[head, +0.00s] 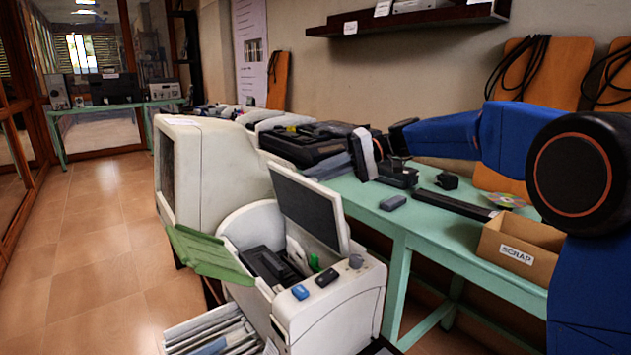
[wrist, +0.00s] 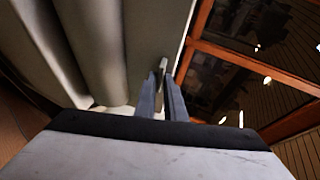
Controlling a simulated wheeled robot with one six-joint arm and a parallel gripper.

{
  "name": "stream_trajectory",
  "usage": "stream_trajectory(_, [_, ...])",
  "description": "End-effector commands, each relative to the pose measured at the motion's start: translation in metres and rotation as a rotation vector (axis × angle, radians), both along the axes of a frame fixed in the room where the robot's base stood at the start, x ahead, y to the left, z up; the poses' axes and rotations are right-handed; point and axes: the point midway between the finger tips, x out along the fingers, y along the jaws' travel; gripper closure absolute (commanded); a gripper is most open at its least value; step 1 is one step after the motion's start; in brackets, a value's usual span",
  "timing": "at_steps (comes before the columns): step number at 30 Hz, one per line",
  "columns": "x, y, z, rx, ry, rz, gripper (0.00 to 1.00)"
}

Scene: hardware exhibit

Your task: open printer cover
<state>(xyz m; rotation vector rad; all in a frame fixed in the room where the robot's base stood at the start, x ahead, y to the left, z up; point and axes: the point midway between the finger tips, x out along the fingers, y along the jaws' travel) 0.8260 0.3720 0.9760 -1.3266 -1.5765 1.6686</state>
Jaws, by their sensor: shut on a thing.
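The printer (head: 335,305) is a white floor machine in the lower middle of the head view. Its cover (head: 308,210), a grey panel with a pale rim, stands raised and tilted above the open dark interior (head: 268,265). My gripper (head: 325,167) comes from the right, behind the cover's upper edge; its contact is hidden there. In the wrist view, my gripper (wrist: 164,90) is shut on a small grey handle (wrist: 161,68) near the edge of a large pale panel (wrist: 140,35), which looks like the cover.
A green flap (head: 205,252) sticks out on the printer's left. A white monitor-like case (head: 205,175) stands behind. A green table (head: 455,235) at right bears a cardboard scrap box (head: 517,255) and small electronics. Tiled floor (head: 105,240) lies clear at left.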

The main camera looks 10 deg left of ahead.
Motion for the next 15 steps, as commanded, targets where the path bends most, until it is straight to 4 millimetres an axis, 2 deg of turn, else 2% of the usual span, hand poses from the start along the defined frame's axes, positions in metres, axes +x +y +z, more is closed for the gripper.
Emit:
stream_trajectory(6, [0.026,-0.016,-0.013,-0.012,0.004,-0.002,1.0])
stream_trajectory(15, [0.049,-0.036,-0.03,-0.015,0.011,0.002,1.0])
